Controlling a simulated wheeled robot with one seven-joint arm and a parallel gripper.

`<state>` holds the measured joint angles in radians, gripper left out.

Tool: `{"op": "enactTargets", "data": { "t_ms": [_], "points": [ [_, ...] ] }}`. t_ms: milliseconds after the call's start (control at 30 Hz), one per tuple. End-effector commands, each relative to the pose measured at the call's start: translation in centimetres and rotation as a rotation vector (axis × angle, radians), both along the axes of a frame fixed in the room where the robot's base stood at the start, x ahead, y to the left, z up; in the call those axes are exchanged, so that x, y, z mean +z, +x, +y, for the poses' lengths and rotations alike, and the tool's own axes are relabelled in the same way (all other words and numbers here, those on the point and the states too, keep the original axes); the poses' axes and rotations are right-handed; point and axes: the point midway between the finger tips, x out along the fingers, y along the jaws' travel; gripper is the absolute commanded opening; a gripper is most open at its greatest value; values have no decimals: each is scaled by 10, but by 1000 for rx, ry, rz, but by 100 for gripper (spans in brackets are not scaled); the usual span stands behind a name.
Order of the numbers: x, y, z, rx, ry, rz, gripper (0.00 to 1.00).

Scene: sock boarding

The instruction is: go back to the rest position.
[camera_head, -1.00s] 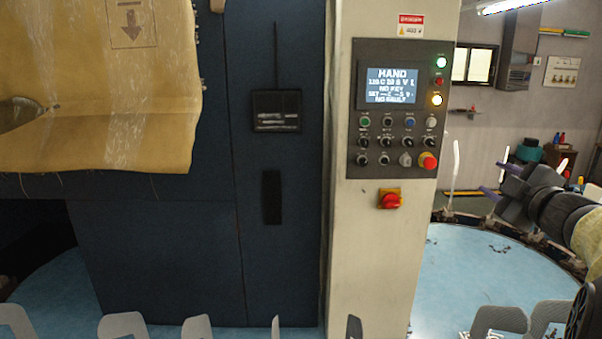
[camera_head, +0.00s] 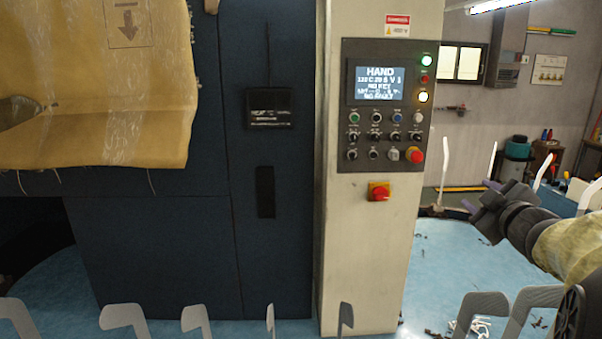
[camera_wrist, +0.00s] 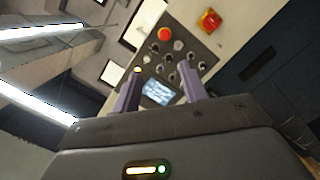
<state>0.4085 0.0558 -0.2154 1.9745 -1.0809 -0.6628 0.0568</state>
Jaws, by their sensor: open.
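My gripper (camera_head: 482,198) is at the right of the head view, at the end of my arm. It points left toward the cream control column (camera_head: 375,240) and stands apart from it. In the wrist view my gripper (camera_wrist: 160,95) shows two purple-grey fingers, spread apart with nothing between them. The control panel (camera_head: 383,105) faces the room with a lit screen, buttons and a red mushroom knob. Past the fingers, the wrist view shows the panel (camera_wrist: 200,55) tilted.
Several grey foot-shaped boards (camera_head: 125,318) stand along the bottom edge. A yellow sheet (camera_head: 95,90) hangs at the left of the dark blue machine (camera_head: 150,260). A red rotary switch (camera_head: 378,191) on a yellow plate sits below the panel.

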Motion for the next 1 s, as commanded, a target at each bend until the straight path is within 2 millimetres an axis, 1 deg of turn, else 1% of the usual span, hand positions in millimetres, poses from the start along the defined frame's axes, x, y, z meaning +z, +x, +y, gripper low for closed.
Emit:
{"op": "enactTargets", "data": {
  "t_ms": [33, 167, 267, 300, 367, 400, 467, 500, 567, 600, 633, 667, 700, 800, 900, 933, 1000],
  "points": [
    [-9, 2, 7, -14, 34, 18, 43],
    [-40, 3, 21, -74, 133, 83, 43],
    [-74, -1, 36, -136, 230, 166, 43],
    [-92, -5, 45, -167, 277, 213, 43],
    [-122, -15, 60, -215, 349, 296, 43],
    [-143, -23, 71, -248, 396, 357, 43],
    [-172, -39, 87, -297, 458, 451, 43],
    [-190, -51, 99, -325, 494, 514, 43],
    [-215, -70, 115, -370, 537, 607, 43],
    [-232, -84, 128, -401, 565, 671, 43],
    [-244, -96, 141, -405, 581, 731, 43],
    [-255, -109, 148, -426, 608, 781, 43],
    [-268, -126, 158, -453, 635, 846, 43],
    [-293, -166, 183, -511, 683, 996, 43],
    [-307, -195, 202, -552, 711, 1097, 43],
    [-310, -200, 208, -562, 717, 1115, 43],
    [-313, -208, 213, -573, 723, 1139, 43]
  ]
}}
